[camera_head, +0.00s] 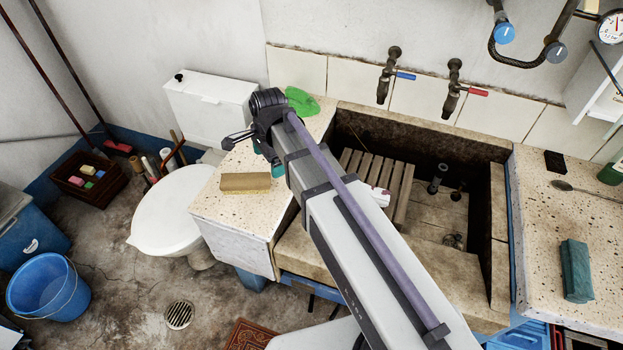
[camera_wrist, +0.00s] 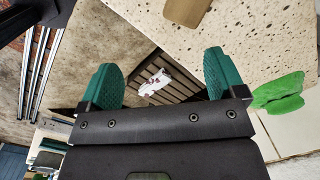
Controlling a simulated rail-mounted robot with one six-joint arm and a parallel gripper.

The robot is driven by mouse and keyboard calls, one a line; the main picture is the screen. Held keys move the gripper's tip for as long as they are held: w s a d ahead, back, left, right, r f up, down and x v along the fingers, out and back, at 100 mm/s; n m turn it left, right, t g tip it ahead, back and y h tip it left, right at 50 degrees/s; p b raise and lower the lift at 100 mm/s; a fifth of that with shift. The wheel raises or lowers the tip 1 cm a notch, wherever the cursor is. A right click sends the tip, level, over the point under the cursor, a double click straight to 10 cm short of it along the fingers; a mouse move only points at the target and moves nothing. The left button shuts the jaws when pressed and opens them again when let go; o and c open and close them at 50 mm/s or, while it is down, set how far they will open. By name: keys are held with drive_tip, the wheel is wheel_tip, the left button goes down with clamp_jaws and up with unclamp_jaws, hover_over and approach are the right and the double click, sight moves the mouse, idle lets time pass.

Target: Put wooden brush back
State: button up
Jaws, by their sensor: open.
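Between the fingers, farther down, the wrist view shows a white item with pinkish marks (camera_wrist: 154,82) on dark slats.
The stone sink (camera_head: 470,225) holds a slatted wooden rack (camera_head: 402,195). A green cloth (camera_head: 301,101) lies at the left counter's back. A teal block (camera_head: 576,270), a dark block (camera_head: 555,161) and a spoon (camera_head: 585,189) lie on the right counter. Taps (camera_head: 388,75) project above the sink.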

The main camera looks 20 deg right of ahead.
drive_tip(key=s+d+n+h, duration=0.1)
drive_tip(key=s+d+n, duration=1)
drive_tip(key=s+n, duration=0.2)
drive_tip(key=shift+n, duration=0.7)
drive_tip(key=shift+a, duration=0.1)
